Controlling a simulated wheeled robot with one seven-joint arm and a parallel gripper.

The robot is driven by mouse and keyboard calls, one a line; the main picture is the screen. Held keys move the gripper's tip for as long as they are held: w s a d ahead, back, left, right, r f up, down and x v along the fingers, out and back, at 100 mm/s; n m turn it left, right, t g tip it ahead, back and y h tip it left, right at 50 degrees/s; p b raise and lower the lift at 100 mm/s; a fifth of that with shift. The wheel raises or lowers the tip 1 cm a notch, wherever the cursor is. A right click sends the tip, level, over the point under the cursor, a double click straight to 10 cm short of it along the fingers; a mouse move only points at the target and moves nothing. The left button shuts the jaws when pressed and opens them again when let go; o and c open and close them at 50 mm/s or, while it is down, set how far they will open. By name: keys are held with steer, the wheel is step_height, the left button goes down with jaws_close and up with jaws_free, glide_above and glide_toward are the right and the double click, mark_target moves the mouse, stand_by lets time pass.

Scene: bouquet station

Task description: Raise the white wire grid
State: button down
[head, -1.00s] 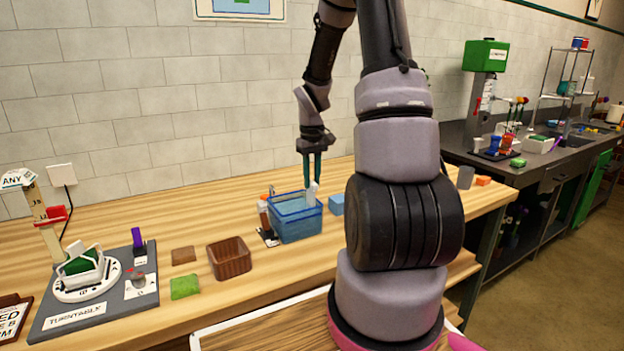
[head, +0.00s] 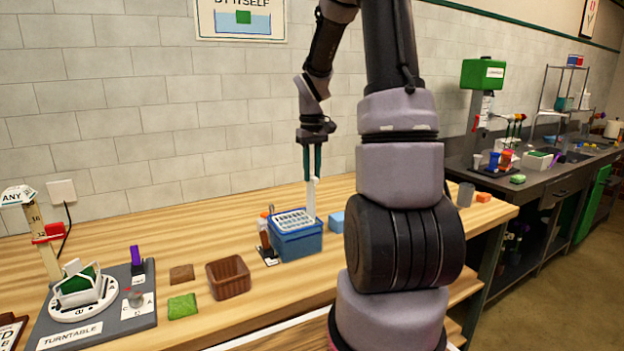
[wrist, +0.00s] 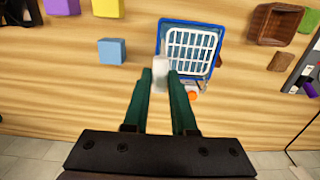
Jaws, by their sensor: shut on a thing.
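The white wire grid (head: 292,221) lies level at the top of the blue tub (head: 298,243), within its rim. A white upright handle (head: 311,199) rises at the grid's right side. My gripper (head: 311,178) points down above that side, its two green fingers shut on the white handle. In the wrist view the grid (wrist: 190,51) fills most of the tub's opening, and the handle's top (wrist: 160,72) shows between the fingertips. What lies under the grid is hidden.
A brown basket (head: 229,276), green square (head: 182,306) and turntable (head: 84,294) are further left. The wall is behind.

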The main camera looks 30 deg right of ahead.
steer(key=shift+w+r, duration=0.1)
steer(key=shift+r, duration=0.05)
steer(key=c, duration=0.7)
jaws_free()
step_height(320, 180, up, 11)
steer(key=shift+f, duration=0.1)
steer(key=s+a+r+m+t, duration=0.1)
steer(key=s+a+r+t, duration=0.1)
steer(key=s+a, duration=0.2)
steer(key=s+a+r+m+t+y, duration=0.1)
steer(key=s+a+r+m+t, duration=0.1)
steer(key=s+a, duration=0.3)
steer(key=s+a+r+m+t+y, duration=0.1)
steer(key=s+a+r+t, duration=0.2)
steer(key=s, duration=0.8)
steer(key=shift+a+r+m, duration=0.3)
steer(key=shift+a+r, duration=0.15)
steer(key=shift+a, duration=0.25)
